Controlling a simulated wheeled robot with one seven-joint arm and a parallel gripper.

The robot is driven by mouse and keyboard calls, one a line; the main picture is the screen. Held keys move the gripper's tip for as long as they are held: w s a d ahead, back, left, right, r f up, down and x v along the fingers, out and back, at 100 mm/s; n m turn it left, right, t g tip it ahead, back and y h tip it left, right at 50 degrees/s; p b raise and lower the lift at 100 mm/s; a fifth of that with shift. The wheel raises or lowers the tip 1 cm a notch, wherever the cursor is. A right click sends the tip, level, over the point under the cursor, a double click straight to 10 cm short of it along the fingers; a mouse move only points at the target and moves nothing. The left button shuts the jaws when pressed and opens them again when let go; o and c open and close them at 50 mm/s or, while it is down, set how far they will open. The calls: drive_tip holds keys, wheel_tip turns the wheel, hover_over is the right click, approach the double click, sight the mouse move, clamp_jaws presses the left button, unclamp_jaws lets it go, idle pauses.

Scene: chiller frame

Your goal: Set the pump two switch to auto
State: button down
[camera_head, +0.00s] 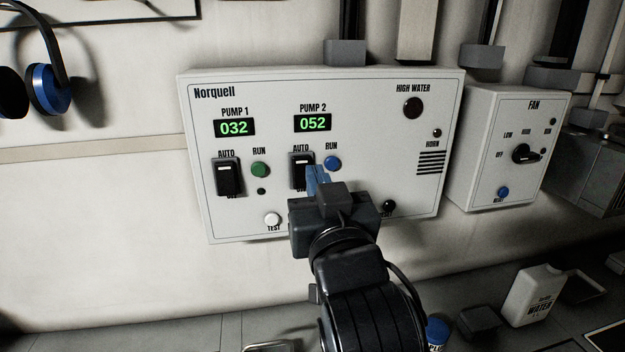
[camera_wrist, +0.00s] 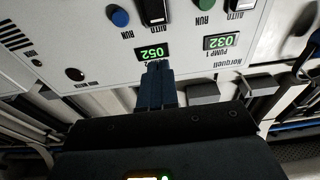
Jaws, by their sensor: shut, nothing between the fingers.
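The pump two switch (camera_head: 298,170) is a black rocker under the PUMP 2 display on the white Norquell panel. AUTO is printed above it; the label below is mostly hidden by my gripper. It also shows at the top edge of the upside-down wrist view (camera_wrist: 152,10), partly cut off. I cannot tell its setting. My gripper (camera_head: 316,174) is shut and empty, its blue fingertips overlapping the switch's lower right side in the head view. In the wrist view the closed fingertips (camera_wrist: 157,66) appear over the PUMP 2 display's edge. I cannot tell whether they touch anything.
The pump one switch (camera_head: 228,177) is to the left, with a green RUN light (camera_head: 260,169) beside it. A blue RUN light (camera_head: 332,162) is just right of the pump two switch. A white TEST button (camera_head: 272,219) is lower left. A fan box (camera_head: 512,150) stands right.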

drive_tip(key=s+d+r+b, duration=0.1)
drive_tip(key=s, duration=0.4)
drive_tip(key=shift+s+d, duration=0.3)
drive_tip(key=shift+s, duration=0.05)
drive_tip(key=s+d+f+n+g+h, duration=0.1)
drive_tip(key=s+d+f, duration=0.5)
drive_tip(key=d+f, duration=0.25)
drive_tip(key=s+d+f+n+g, duration=0.1)
drive_tip(key=s+d+f, duration=0.65)
drive_tip(key=f, duration=0.25)
drive_tip(key=s+d+f+m+h, duration=0.1)
drive_tip(key=s+d, duration=0.1)
drive_tip(key=s, duration=0.6)
drive_tip(key=s+d+f+m+g+h, duration=0.1)
drive_tip(key=s+d+m+h, duration=0.1)
drive_tip(key=s, duration=0.6)
drive_tip(key=s+d+f+m+g+h, duration=0.1)
drive_tip(key=s+d+m, duration=0.1)
drive_tip(key=s, duration=0.6)
drive_tip(key=shift+s+d+f+h, duration=0.15)
drive_tip(key=shift+d+f+h, duration=0.15)
drive_tip(key=shift+d+f, duration=0.1)
